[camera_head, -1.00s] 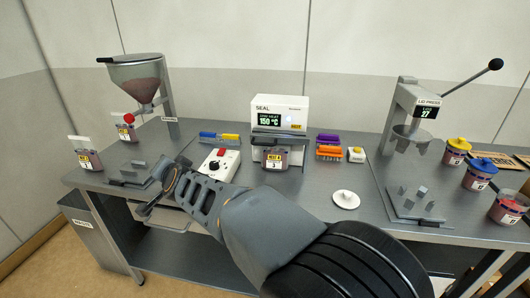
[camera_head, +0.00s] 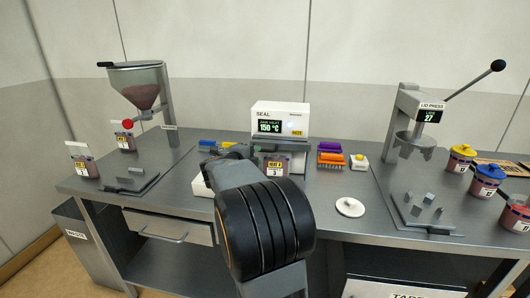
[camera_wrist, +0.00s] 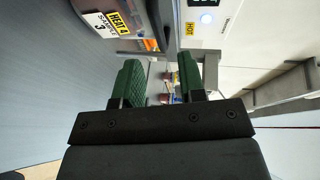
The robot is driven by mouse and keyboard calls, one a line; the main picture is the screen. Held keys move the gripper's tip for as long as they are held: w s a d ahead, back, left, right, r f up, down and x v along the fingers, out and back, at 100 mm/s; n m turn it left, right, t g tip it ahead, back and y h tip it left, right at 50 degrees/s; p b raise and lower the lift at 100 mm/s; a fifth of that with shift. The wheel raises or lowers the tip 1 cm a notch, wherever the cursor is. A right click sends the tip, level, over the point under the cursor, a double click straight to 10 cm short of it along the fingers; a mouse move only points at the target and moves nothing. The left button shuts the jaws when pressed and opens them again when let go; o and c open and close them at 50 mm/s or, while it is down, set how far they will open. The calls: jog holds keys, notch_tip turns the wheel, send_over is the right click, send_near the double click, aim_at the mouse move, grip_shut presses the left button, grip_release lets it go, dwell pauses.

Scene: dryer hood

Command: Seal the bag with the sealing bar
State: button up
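The sealing machine (camera_head: 280,118) is a white box marked SEAL, its display reading 150 °C. Its grey sealing bar (camera_head: 292,142) runs across the front. The bag (camera_head: 276,166), with a yellow HEAT 4 label, stands upright under the bar; its label (camera_wrist: 108,20) also shows in the wrist view at top left. Whether the bar touches the bag's top is not clear. My gripper (camera_head: 236,150) is left of the machine and bag, partly hidden by my arm in the head view. In the wrist view its green-padded fingers (camera_wrist: 160,66) are apart with nothing between them.
A white control box (camera_head: 200,186) is partly behind my arm. Purple and orange clips (camera_head: 329,152) and a yellow-button box (camera_head: 359,161) lie right of the machine. A white disc (camera_head: 350,207) lies in front. A hopper (camera_head: 138,85) stands left, a lid press (camera_head: 415,115) right.

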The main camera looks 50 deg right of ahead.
aim_at(264, 151)
jog(key=shift+x, duration=3.6)
grip_shut()
